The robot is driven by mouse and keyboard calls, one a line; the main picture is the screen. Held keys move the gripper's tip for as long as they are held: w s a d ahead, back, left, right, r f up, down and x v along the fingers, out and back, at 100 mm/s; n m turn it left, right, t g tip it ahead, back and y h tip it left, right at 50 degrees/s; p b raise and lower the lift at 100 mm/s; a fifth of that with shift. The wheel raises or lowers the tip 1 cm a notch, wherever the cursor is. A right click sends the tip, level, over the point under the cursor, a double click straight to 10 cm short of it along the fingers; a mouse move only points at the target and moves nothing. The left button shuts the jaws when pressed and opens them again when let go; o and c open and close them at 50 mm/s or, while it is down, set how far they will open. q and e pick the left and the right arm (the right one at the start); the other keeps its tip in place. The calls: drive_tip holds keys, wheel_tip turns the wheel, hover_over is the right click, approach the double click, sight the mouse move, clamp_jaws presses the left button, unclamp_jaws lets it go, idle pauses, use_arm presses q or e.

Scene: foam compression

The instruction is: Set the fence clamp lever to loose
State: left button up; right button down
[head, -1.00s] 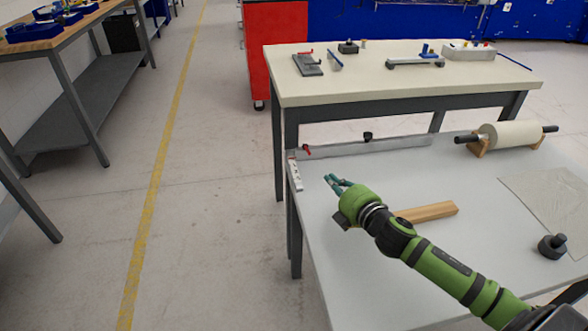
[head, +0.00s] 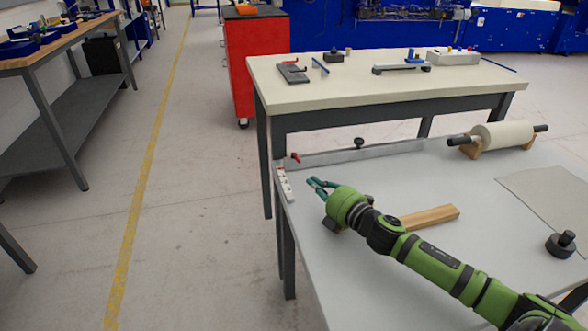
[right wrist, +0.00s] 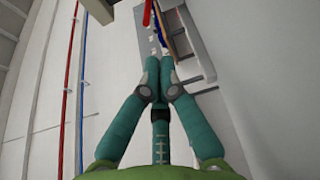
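The fence (head: 375,152) is a long grey metal bar along the far edge of the pale front table. Its red clamp lever (head: 295,157) sits at the left end, above a plate with red and white markings (head: 285,183). My right gripper (head: 313,184) is just right of and nearer than the lever, not touching it. In the right wrist view its teal fingertips (right wrist: 160,60) are together with nothing seen between them, and the red lever (right wrist: 147,12) shows beyond them at the top edge. My left gripper is out of view.
A wooden block (head: 430,216) lies behind my right forearm. A roller on wooden stands (head: 500,135), a thin sheet (head: 545,205) and a black knobbed weight (head: 561,243) are at the right. A cream bench (head: 390,90) with small fixtures stands behind.

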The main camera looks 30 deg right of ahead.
sight(297, 158)
drive_tip(key=w, duration=0.5)
drive_tip(key=w+a, duration=0.1)
drive_tip(key=w, duration=0.2)
drive_tip(key=shift+f, duration=0.2)
drive_tip(key=shift+w+a, duration=0.1)
drive_tip(key=shift+w, duration=0.45)
drive_tip(key=shift+s+d+n+y, duration=0.1)
drive_tip(key=shift+d+n+y, duration=0.15)
drive_tip(key=shift+n+y, duration=0.2)
